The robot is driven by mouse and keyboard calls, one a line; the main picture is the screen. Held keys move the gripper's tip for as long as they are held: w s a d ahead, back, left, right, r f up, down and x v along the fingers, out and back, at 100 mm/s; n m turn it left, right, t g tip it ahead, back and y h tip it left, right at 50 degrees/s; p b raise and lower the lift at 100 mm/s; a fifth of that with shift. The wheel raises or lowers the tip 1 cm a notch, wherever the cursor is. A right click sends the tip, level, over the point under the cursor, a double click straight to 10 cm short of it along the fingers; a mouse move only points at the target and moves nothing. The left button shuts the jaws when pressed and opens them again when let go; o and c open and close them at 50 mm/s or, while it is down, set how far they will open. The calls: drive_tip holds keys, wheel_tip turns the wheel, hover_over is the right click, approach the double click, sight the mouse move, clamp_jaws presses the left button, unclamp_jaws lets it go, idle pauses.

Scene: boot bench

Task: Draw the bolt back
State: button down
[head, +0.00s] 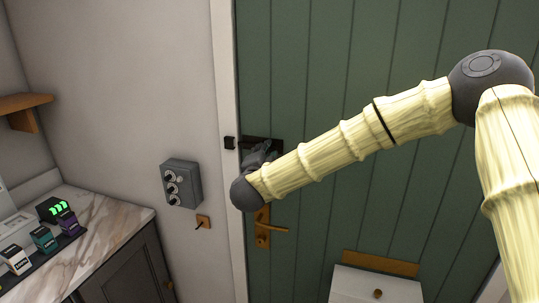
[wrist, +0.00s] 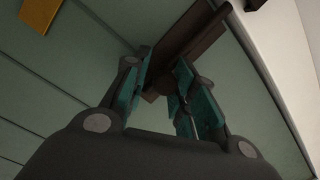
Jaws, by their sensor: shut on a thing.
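The bolt (head: 265,142) is a dark brown fitting on the green door (head: 330,90), near its left edge. A small dark keeper (head: 229,143) sits on the white door frame. A pale gap shows between the keeper and the bolt's near end in the head view. My gripper (head: 262,153) is at the bolt, partly hidden by my wrist. In the wrist view the bolt (wrist: 190,38) runs diagonally past the fingertips. My gripper (wrist: 160,78) has its teal pads on either side of a brown part of the bolt, shut on it. The fingers partly hide that part.
A brass lever handle (head: 268,228) is below the bolt. A grey switch box (head: 181,184) is on the wall at left. A marble counter (head: 115,215) holds several small boxes. A white box (head: 375,288) stands low by the door.

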drive_tip(key=shift+w+d+r, duration=0.1)
drive_tip(key=shift+w+r, duration=0.05)
drive_tip(key=shift+r, duration=0.35)
drive_tip(key=c, duration=1.3)
unclamp_jaws()
drive_tip(key=shift+d, duration=0.15)
drive_tip(key=shift+f, duration=0.1)
drive_tip(key=shift+s+a+f, duration=0.15)
drive_tip(key=shift+s+a, duration=0.1)
drive_tip(key=shift+s, duration=0.15)
drive_tip(key=s+a, duration=0.1)
drive_tip(key=s, duration=1)
drive_tip(key=shift+a, duration=0.2)
